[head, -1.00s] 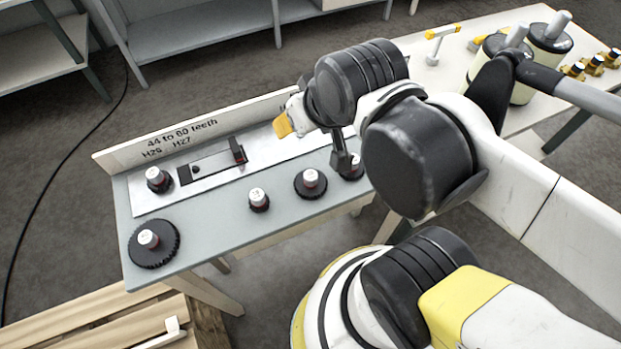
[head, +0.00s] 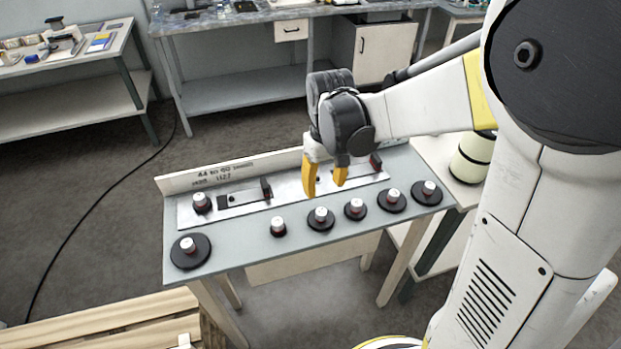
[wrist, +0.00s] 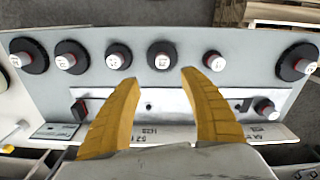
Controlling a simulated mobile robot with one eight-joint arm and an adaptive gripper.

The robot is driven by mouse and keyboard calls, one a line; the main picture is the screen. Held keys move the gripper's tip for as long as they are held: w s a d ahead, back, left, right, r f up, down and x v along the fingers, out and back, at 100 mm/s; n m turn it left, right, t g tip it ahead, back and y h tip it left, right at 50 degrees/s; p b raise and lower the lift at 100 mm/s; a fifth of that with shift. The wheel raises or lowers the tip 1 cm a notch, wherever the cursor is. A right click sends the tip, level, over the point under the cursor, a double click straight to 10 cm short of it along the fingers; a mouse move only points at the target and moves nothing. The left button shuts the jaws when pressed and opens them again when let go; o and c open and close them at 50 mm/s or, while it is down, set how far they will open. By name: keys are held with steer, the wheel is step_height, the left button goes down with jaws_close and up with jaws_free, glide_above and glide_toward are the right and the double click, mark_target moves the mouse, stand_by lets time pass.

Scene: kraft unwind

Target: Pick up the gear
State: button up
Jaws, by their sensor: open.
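Several black gears with white-topped red hubs stand in a row along the front of the grey bench (head: 262,250). In the head view they include a large gear at the left end (head: 190,251), a small one (head: 278,227), a medium one (head: 321,218), another (head: 355,209) and two larger ones at right (head: 392,201), (head: 427,193). One more hub (head: 201,203) stands on the metal plate. My gripper (head: 325,188) is open and empty above the plate, behind the gear row. The wrist view shows its yellow fingers (wrist: 157,85) apart, with a gear (wrist: 161,56) beyond the gap, not touched.
The metal plate (head: 290,207) carries dark slotted fixtures with upright blocks. A labelled back board (head: 235,172) runs along the bench's far edge. A cream canister (head: 472,160) stands on the table at right. Wooden pallet boards (head: 110,318) lie at lower left.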

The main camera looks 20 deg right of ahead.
mark_target(321, 211)
steer(key=shift+f, duration=0.4)
step_height(321, 211, down, 6)
steer(key=shift+w+r+b, duration=0.1)
steer(key=shift+r+b, duration=0.1)
steer(key=shift+b, duration=0.75)
steer(key=f, duration=0.1)
steer(key=f+b, duration=0.1)
steer(key=f, duration=0.1)
steer(key=f+b, duration=0.1)
steer(key=f, duration=0.1)
steer(key=shift+a+f, duration=0.15)
steer(key=shift+a, duration=0.1)
jaws_close()
